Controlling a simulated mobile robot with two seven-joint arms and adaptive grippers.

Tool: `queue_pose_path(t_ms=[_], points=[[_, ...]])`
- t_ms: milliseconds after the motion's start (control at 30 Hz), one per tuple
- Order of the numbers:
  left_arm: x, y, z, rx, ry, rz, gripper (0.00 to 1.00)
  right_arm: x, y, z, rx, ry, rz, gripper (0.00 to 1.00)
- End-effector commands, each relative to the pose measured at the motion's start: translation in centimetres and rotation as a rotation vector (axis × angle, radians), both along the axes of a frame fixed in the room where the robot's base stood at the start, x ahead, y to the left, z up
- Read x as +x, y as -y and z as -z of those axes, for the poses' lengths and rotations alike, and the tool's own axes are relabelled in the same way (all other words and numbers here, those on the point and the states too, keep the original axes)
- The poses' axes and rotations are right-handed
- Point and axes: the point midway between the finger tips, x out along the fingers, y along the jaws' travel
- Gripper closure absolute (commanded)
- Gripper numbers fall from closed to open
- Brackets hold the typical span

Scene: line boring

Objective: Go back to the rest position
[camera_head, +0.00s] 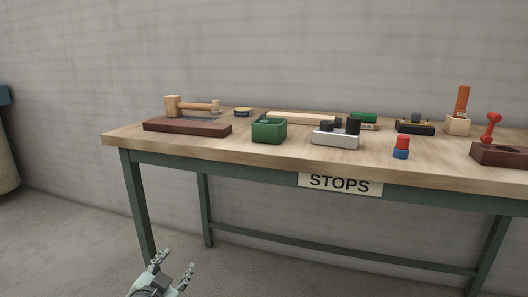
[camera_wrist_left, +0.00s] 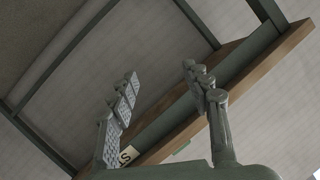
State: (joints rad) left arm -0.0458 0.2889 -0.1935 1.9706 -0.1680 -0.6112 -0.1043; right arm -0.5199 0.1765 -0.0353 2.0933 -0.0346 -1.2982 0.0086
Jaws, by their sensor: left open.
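My left gripper (camera_head: 173,268) is low in front of the table in the head view, below the tabletop and near the front left table leg. Its fingers are apart and nothing is between them. In the left wrist view, the two fingers of my left gripper (camera_wrist_left: 160,95) stand apart, with the table's edge and frame beyond them. My right gripper is not in either view.
The wooden table (camera_head: 262,165) has a STOPS label (camera_head: 340,184) on its front. On it are a mallet (camera_head: 190,105), a green box (camera_head: 269,130), a white block (camera_head: 336,138), a red-and-blue piece (camera_head: 401,148) and other tools.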

Motion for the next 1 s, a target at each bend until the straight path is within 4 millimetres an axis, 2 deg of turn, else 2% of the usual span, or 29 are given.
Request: queue_pose_path(t_ms=[33, 100, 167, 200, 267, 300, 400, 500, 633, 767, 1000], points=[[-2.1, -0.8, 3.4, -0.026, -0.099, -0.038, 0.51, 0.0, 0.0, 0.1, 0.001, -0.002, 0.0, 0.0], [-5.1, -1.9, 7.7, -0.06, -0.236, -0.094, 0.51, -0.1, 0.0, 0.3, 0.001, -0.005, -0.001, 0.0], [-8.1, -2.8, 11.2, -0.083, -0.351, -0.141, 0.51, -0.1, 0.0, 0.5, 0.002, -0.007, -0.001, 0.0], [-10.3, -3.3, 13.3, -0.1, -0.427, -0.173, 0.51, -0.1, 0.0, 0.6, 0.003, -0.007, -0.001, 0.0], [-13.7, -3.9, 16.2, -0.123, -0.538, -0.22, 0.51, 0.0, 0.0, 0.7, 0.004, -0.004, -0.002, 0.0], [-16.1, -4.3, 17.9, -0.134, -0.609, -0.251, 0.51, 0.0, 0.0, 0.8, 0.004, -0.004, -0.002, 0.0], [-21.6, -5.0, 21.2, -0.162, -0.765, -0.318, 0.51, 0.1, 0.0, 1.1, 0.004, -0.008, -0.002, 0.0], [-25.9, -5.5, 23.3, -0.178, -0.884, -0.369, 0.51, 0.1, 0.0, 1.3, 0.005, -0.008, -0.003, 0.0], [-29.1, -5.7, 24.5, -0.19, -0.968, -0.408, 0.51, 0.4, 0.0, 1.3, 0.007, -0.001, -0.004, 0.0], [-30.1, -5.7, 24.8, -0.192, -0.994, -0.419, 0.51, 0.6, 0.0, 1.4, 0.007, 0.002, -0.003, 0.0], [-30.0, -5.7, 24.8, -0.191, -0.992, -0.418, 0.51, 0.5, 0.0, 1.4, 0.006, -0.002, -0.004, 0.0]])
